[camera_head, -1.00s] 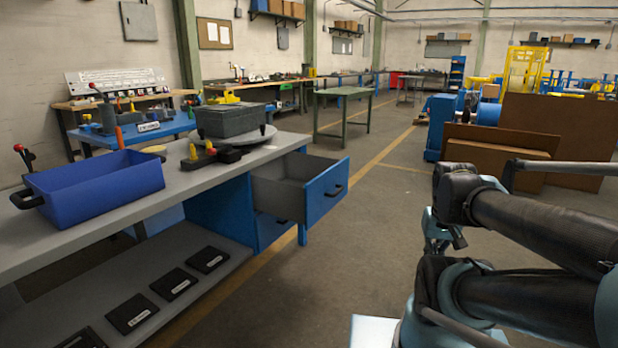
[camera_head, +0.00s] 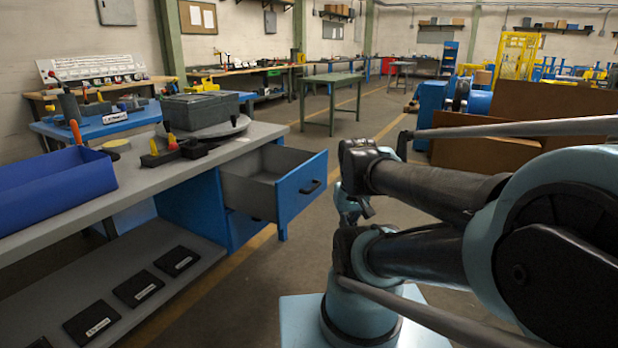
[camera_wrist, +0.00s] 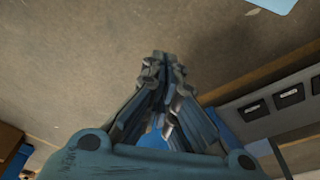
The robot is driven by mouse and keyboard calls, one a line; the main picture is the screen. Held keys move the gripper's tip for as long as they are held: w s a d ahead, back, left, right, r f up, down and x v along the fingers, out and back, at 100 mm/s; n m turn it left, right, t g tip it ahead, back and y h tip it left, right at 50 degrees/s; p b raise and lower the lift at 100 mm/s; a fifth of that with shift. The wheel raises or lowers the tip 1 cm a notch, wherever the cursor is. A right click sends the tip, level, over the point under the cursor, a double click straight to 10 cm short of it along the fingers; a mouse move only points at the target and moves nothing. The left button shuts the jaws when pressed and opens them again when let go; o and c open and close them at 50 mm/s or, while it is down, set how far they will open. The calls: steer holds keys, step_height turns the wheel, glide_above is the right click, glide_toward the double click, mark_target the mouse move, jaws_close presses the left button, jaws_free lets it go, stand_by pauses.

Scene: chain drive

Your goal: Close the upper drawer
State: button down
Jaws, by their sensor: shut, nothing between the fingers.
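My gripper (camera_wrist: 163,62) is shut and empty in the wrist view, pointing over bare floor. In the head view my arm end is right of the drawer front, with a visible gap; the fingertips there are hard to make out.
The grey workbench (camera_head: 150,185) carries a blue bin (camera_head: 60,185) and a dark grey box (camera_head: 200,107). Its lower shelf (camera_head: 200,243) holds several black plates, also seen in the wrist view. A green table (camera_head: 335,79) and brown panels (camera_head: 545,105) stand further back.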

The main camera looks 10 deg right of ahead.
steer(key=w+a+r+m+y, duration=0.15)
steer(key=w+r+m, duration=0.35)
steer(key=w, duration=0.5)
steer(key=w+a+r+m+y, duration=0.1)
steer(key=w+r+m+y, duration=0.1)
steer(key=w+m, duration=0.7)
steer(key=w+d+f+m+t+y, duration=0.15)
steer(key=w+m, duration=0.25)
steer(key=w, duration=0.4)
steer(key=w+d+f+m+t+y, duration=0.1)
steer(key=w+d+f+m, duration=0.2)
steer(key=w, duration=0.4)
steer(key=w+d+f+m+t+y, duration=0.15)
steer(key=w+m, duration=0.25)
steer(key=w, duration=0.4)
steer(key=g, duration=0.1)
glide_toward(302, 181)
step_height(302, 181, down, 3)
steer(key=w+a, duration=0.1)
steer(key=shift+w+a, duration=0.5)
steer(key=shift+a, duration=0.2)
steer(key=shift+d, duration=0.1)
